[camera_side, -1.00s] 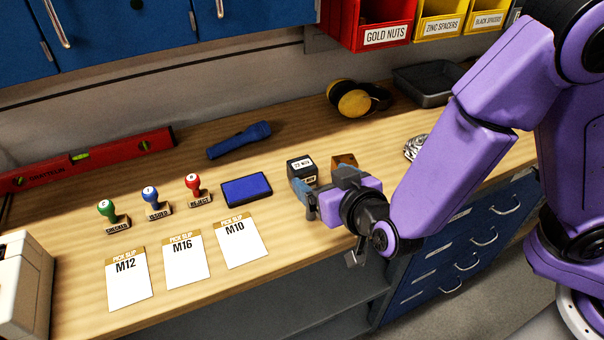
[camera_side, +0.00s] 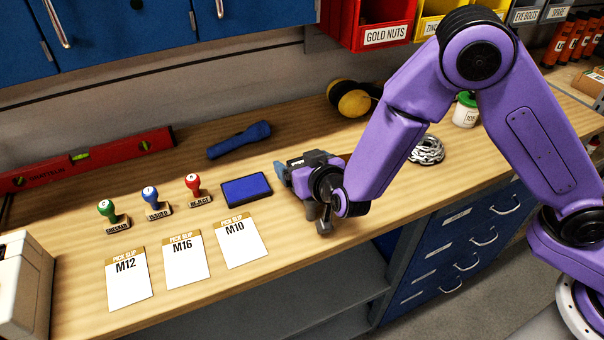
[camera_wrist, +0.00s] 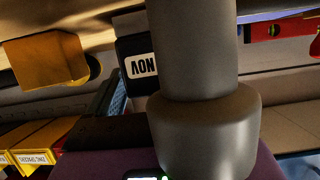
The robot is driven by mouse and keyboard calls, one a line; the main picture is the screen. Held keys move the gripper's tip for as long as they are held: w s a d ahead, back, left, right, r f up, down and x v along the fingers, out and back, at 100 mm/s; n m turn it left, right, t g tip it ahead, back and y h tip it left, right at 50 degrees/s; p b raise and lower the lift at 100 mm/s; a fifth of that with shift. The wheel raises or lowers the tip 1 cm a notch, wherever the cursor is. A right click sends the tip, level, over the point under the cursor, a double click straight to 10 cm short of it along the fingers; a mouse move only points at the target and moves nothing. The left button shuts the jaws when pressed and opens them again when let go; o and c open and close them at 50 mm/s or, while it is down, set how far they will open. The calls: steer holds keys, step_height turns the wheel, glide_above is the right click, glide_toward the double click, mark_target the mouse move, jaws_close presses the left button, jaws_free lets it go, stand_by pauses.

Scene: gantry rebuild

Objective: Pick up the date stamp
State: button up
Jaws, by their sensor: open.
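The date stamp is a dark block with a white label; in the side view only its top (camera_side: 296,162) shows, behind my gripper (camera_side: 297,172). In the wrist view the stamp (camera_wrist: 138,65) shows its label, reading "NOV" upside down, partly hidden by a grey cylinder in front. My gripper is open and low over the bench at the stamp, with a blue finger pad on the stamp's left in the side view. I cannot tell whether the fingers touch it.
A blue ink pad (camera_side: 246,189) lies left of the stamp, with several handled stamps beyond it. Pick slips (camera_side: 184,262) lie in front. Yellow ear defenders (camera_side: 352,99) and a blue torch (camera_side: 239,140) lie behind.

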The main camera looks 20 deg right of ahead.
steer(key=c, duration=1.1)
steer(key=shift+r, duration=0.45)
step_height(320, 180, up, 2)
steer(key=shift+s+d+r, duration=1.2)
steer(key=shift+s+r, duration=0.5)
steer(key=shift+s, duration=0.25)
steer(key=shift+s+d+r, duration=1.25)
steer(key=shift+s+r, duration=0.4)
steer(key=shift+s, duration=0.3)
steer(key=shift+s+d+r, duration=1.2)
steer(key=shift+s+r, duration=0.5)
steer(key=shift+s, duration=0.25)
